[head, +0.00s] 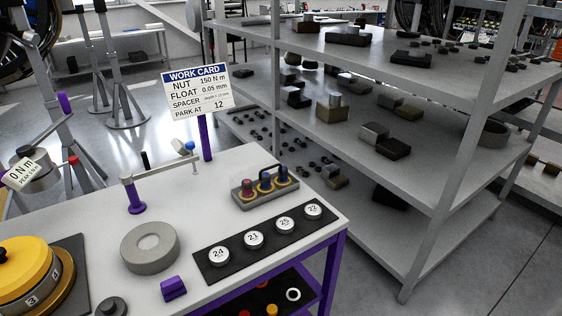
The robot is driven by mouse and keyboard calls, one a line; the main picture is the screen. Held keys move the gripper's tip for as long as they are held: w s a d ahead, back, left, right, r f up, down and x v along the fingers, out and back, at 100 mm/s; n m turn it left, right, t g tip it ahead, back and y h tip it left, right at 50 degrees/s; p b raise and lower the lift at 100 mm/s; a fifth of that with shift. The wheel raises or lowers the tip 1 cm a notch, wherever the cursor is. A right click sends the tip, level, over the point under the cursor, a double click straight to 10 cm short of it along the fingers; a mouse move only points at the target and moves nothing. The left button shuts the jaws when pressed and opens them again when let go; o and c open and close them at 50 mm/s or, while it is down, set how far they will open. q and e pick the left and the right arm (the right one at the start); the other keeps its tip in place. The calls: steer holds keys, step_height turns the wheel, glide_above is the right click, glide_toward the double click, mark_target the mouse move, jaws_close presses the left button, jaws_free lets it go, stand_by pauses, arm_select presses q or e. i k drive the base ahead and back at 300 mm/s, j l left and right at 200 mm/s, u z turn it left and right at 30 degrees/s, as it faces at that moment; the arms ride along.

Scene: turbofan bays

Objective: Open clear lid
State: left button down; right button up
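I cannot make out a clear lid anywhere in this view. A white-topped workbench (232,170) with a purple frame fills the lower left. A small grey holder (262,196) with coloured pieces stands on it. A dark strip (234,264) carries several round silver pieces numbered 24, 21, 25 and 22. A yellow round unit (22,264) with numbers on its side sits at the lower left, cut by the frame edge. Neither of my grippers shows.
A grey ring (150,247), a purple block (173,288) and a purple post with an arm (135,196) stand on the bench. A work card (198,92) rises behind. Grey shelving (440,190) with several parts stands at right. Bare floor lies at lower right.

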mark_target(265, 173)
steer(key=i+l, duration=0.2)
steer(key=l, duration=0.15)
steer(key=i+l, duration=0.2)
steer(key=l, duration=0.2)
steer(key=i+l, duration=0.2)
steer(key=l, duration=0.15)
steer(key=i+u, duration=0.05)
